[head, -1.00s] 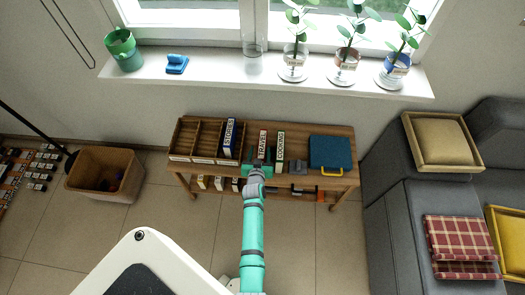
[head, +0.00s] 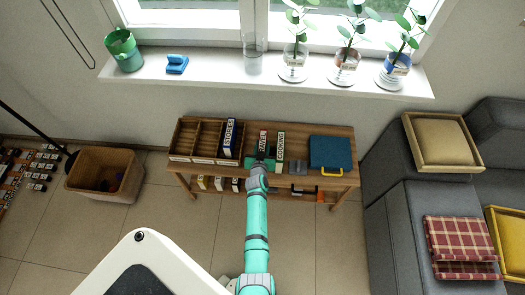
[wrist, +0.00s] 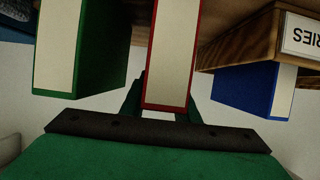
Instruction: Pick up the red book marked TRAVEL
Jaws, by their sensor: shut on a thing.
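The red book marked TRAVEL (head: 263,139) stands upright on the wooden shelf unit's top, between the blue STORIES book (head: 229,138) and the green COOKING book (head: 280,145). My gripper (head: 260,163) is at its near end and hides its lower part. In the wrist view the red book (wrist: 171,55) has a pale spine with red edges, and my gripper (wrist: 160,112) is shut on it, a finger on each side. The green book (wrist: 85,50) and the blue book (wrist: 252,88) are on either side, apart from the fingers.
The wooden shelf unit (head: 340,180) also bears a slotted wooden rack (head: 185,143), a grey item (head: 298,167) and a teal case (head: 330,151) with a yellow handle. Several items stand on its lower shelf. A windowsill (head: 215,72) with plants is behind; a grey sofa (head: 395,200) is right.

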